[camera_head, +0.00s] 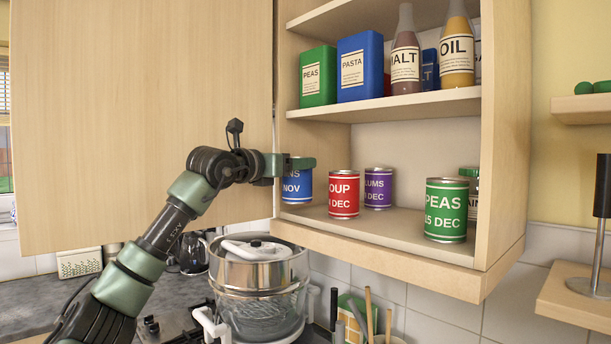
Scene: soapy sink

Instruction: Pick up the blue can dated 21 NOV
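A blue can (297,188) is at the left end of the cupboard's lower shelf. Its label is partly covered; "NS" and "NOV" can be read, but the day number is hidden. The can is upright and appears to stand on the shelf. My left gripper (290,164) reaches in from the left, with its green fingers at the upper part of this can. One finger overlaps the can's top edge. I cannot tell whether the fingers press on it. My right gripper is not in view.
A red soup can (343,195) stands close right of the blue can, with a purple can (378,187) behind. A green peas can (446,209) is farther right. The open cupboard door (140,110) is at left. A steel pot (262,280) stands below.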

